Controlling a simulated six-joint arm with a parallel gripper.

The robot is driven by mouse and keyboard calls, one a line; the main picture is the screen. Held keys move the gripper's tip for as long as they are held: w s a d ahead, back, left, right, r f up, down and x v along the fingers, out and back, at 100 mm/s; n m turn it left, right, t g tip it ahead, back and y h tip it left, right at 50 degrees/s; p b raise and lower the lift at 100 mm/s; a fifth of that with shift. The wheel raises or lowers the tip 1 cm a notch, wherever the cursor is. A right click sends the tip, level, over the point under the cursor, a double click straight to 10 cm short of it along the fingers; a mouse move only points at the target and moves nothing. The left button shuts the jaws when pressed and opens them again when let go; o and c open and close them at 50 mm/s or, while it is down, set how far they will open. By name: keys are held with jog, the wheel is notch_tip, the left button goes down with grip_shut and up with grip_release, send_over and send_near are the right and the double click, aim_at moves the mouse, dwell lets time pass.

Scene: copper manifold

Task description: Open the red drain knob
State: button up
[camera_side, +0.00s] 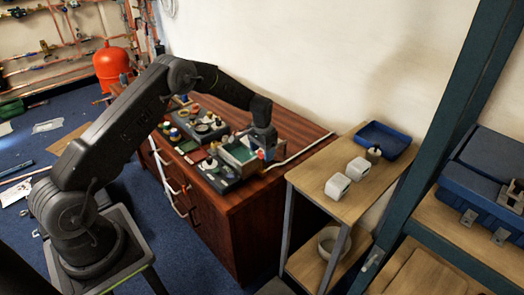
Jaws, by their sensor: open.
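My gripper (265,148) hangs over the right part of the dark red-brown wooden cabinet, with its jaws open. A tiny red part (261,154) shows right at the fingertips, with a bit of blue beside it. It may be the red drain knob, but it is too small to be sure. I cannot tell whether the jaws are around it or touching it. A green and grey unit (240,151) on a dark base stands just left of my gripper. Copper pipes (60,25) with fittings run along the wall at the far left.
Several small jars and parts (200,122) crowd the cabinet top left of my gripper. A wooden shelf (318,176) at the right holds white blocks (337,186) and a blue tray (384,140). A red tank (111,66) stands behind at the left.

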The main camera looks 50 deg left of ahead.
notch_tip(320, 180, up, 14)
dwell(0.6)
jog(key=s+d+r+t, duration=0.1)
jog(key=s+d+r, duration=0.3)
jog(key=s+r, duration=0.3)
jog(key=s+d+r+t, duration=0.2)
jog(key=s+d+r, duration=0.35)
jog(key=r, duration=0.35)
jog(key=s+d+t, duration=0.1)
jog(key=s+d, duration=0.1)
jog(key=s, duration=0.9)
jog(key=s+d+t, duration=0.1)
jog(key=s+d, duration=0.2)
jog(key=s, duration=0.8)
jog(key=shift+t, duration=0.3)
